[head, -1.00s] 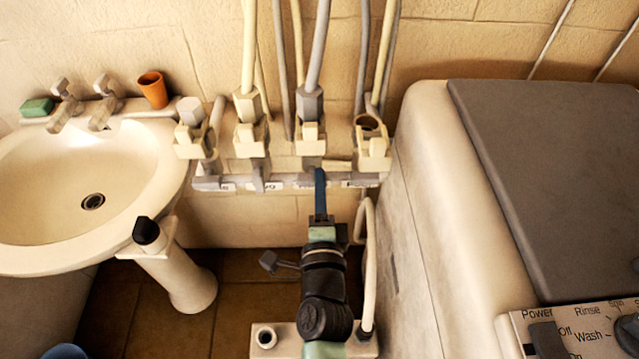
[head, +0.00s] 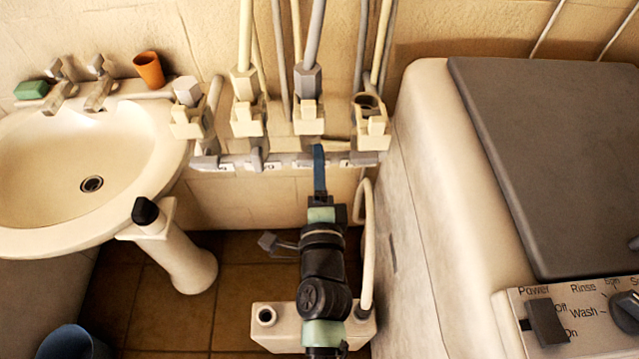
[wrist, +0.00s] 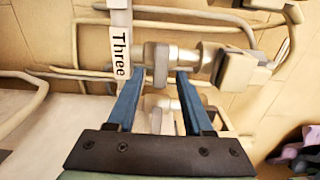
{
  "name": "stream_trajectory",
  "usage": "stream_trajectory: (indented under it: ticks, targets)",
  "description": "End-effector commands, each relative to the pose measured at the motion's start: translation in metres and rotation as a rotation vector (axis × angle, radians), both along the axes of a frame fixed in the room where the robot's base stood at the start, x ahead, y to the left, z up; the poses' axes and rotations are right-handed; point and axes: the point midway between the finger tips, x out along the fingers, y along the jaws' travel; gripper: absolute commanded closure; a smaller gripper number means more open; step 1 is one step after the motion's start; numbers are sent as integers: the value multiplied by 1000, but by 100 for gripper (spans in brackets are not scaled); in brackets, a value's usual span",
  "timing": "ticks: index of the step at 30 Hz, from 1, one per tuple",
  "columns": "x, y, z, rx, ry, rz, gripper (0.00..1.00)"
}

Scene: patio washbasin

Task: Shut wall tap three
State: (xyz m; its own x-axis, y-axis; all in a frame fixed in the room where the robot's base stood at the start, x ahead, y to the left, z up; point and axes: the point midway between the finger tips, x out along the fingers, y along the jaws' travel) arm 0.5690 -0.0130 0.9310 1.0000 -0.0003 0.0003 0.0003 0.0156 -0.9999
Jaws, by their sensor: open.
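Wall tap three (head: 308,112) is the third from the left in a row of pale taps on the wall. In the wrist view, a white label (wrist: 120,55) reading "Three" hangs beside the tap body (wrist: 188,58) and its short grey handle (wrist: 157,62). My gripper (wrist: 160,76) is open. Its blue fingers reach up on either side of the grey handle, which shows between the fingertips; contact cannot be told. In the head view, my gripper (head: 319,150) is just below tap three, where its blue finger partly covers the label strip.
Other taps stand close by on the left (head: 247,117) and right (head: 371,120). A washbasin (head: 150,150) is on the left, with an orange cup (head: 149,69). A washing machine (head: 425,190) fills the right. Pipes run up the wall.

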Motion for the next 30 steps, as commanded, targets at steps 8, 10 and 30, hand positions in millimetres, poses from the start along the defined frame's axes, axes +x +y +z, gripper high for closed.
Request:
stream_trajectory:
  ticks: [8,10,30]
  targets:
    - [-40,1,-4,1,4,1,49]
    - [-54,1,-4,0,3,1,49]
    - [-127,0,0,0,0,1,49]
